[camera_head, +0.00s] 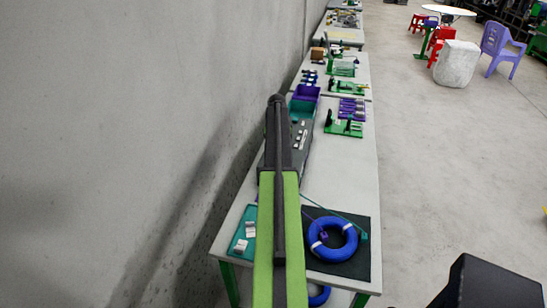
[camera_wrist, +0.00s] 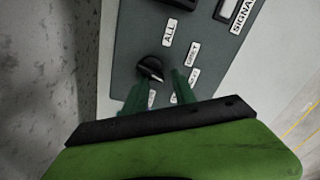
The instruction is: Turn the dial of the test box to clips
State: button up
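The test box (camera_head: 309,134) is a dark grey box on the long table, partly hidden behind my arm in the head view. In the wrist view its grey panel (camera_wrist: 125,55) fills the middle. The dial (camera_wrist: 150,67) is a small black knob with a light mark; I cannot tell which label it points to. A label reading ALL (camera_wrist: 168,33) is above it. More labels to its right and below are small or partly covered by the fingers. My gripper (camera_wrist: 161,79) is open, its two green fingers apart, tips close to the dial. I cannot tell whether they touch it.
A blue cable coil (camera_head: 333,252) lies on a black mat at the table's near end. A teal tray (camera_head: 242,236) is left of it. A purple bin (camera_head: 306,93) and green fixtures (camera_head: 343,128) stand farther back. The wall runs close along the left.

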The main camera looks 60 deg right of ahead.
notch_tip(320, 180, up, 7)
jog(key=p, duration=0.7)
jog(key=shift+r, duration=0.1)
jog(key=shift+c, duration=0.4)
